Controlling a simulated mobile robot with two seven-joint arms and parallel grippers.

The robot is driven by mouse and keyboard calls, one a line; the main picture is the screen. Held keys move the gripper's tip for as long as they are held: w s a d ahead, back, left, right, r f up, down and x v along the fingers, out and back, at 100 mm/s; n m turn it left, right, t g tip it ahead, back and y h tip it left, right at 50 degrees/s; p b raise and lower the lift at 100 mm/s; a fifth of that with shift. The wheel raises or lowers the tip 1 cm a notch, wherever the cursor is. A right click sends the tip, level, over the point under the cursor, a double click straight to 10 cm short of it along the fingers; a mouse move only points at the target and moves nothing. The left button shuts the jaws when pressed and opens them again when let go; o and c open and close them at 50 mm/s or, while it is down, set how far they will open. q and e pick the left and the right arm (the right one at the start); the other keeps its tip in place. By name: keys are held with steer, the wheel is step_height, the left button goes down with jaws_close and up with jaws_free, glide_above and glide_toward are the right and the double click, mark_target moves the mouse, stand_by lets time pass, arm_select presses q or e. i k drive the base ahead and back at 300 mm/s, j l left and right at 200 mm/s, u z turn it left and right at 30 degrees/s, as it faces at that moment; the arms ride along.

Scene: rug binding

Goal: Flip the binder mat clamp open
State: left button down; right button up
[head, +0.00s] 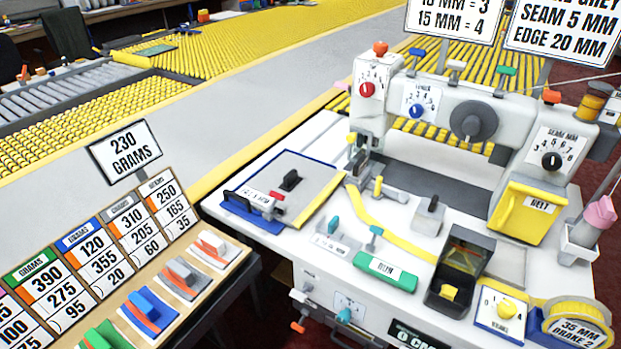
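A binding machine (440,150) with a white table stands at the right. At its left end lies a grey mat (308,172) with blue and yellow edges. A low bar with a white label and a dark lever (237,204) lies along the mat's front left edge; it looks like the mat clamp. The lever appears to lie low, and I cannot tell for sure whether the clamp is shut. Neither of my grippers is in view.
A board with gram labels (110,250) and a sign reading 230 grams (125,151) stand left of the machine. Colored blocks (150,310) line its front shelf. A green block (386,272), an open dark box (460,270) and a yellow tape roll (578,322) sit on the machine table.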

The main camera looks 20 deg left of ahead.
mark_target(269, 216)
steer(key=i+j+z, duration=0.1)
steer(key=j+z, duration=0.55)
steer(key=j, duration=0.1)
